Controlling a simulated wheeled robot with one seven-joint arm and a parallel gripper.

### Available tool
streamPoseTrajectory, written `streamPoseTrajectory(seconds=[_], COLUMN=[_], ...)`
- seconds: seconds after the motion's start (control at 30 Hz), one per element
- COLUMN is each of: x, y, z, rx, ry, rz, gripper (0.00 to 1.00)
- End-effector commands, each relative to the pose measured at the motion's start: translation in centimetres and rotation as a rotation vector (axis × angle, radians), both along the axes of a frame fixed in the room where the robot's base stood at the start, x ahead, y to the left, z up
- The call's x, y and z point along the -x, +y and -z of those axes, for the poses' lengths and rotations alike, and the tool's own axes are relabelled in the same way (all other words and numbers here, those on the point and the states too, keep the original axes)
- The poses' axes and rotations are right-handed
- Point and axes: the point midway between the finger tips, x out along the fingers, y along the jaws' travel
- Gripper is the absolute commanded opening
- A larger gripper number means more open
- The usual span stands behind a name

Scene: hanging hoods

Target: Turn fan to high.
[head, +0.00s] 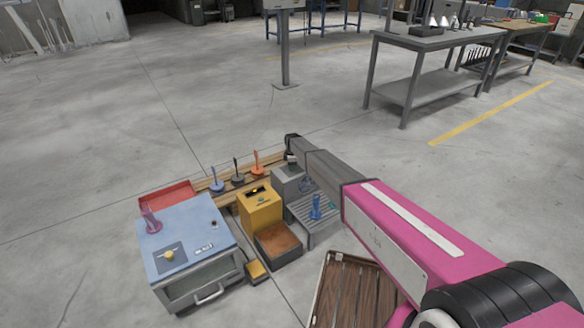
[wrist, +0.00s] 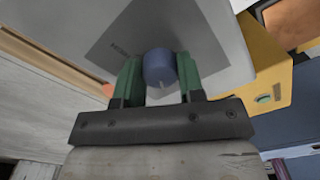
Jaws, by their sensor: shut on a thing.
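The fan's control seems to be a round blue-grey knob (wrist: 160,68) on a dark grey plate (wrist: 118,42) of a light grey housing, seen in the wrist view. A pale mark shows low on the knob, but its setting cannot be read. My gripper (wrist: 159,80) has one green finger on each side of the knob, shut on it. In the head view my gripper (head: 291,158) is at the back of a grey box (head: 287,183), and the knob is hidden there.
A yellow box (head: 259,210) with a brown-topped tray (head: 279,244) stands beside the grey box. A blue box (head: 190,236) is at left, a slatted wooden tray (head: 347,290) in front. Several coloured pegs stand behind.

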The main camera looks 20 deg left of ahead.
Motion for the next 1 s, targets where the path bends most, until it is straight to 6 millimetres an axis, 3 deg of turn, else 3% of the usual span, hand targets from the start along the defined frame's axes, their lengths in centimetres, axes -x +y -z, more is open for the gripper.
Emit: streamPoseTrajectory(seconds=[0.37, 1.0], x=[-0.01, -0.01], y=[0.00, 0.00], z=[-0.05, -0.07], rx=[0.000, 0.000], ry=[0.000, 0.000], rz=[0.130, 0.715], gripper=[0.12, 0.12])
